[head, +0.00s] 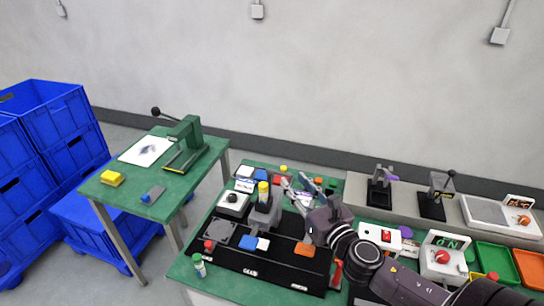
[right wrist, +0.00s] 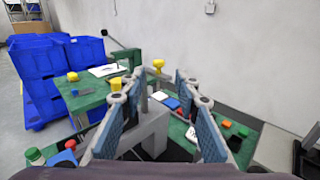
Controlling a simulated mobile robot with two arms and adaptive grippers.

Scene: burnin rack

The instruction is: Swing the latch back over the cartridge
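A grey upright fixture (head: 266,213) with a yellow-topped lever (head: 263,189), which looks like the latch, stands in a long black rack (head: 205,260). I cannot clearly tell the cartridge from the grey fixture. My right gripper (head: 300,186) is above the rack, just right of the yellow top in the head view. In the right wrist view its blue-padded fingers (right wrist: 160,100) are spread apart, with the grey fixture (right wrist: 150,132) showing below and between them. I see no hold on anything; contact with the latch cannot be told. My left gripper is not in view.
Blue (head: 248,241) and orange (head: 304,250) pieces sit along the rack's front. A green side table (head: 128,198) carries a press (head: 186,140). Blue crates (head: 45,130) are stacked at left.

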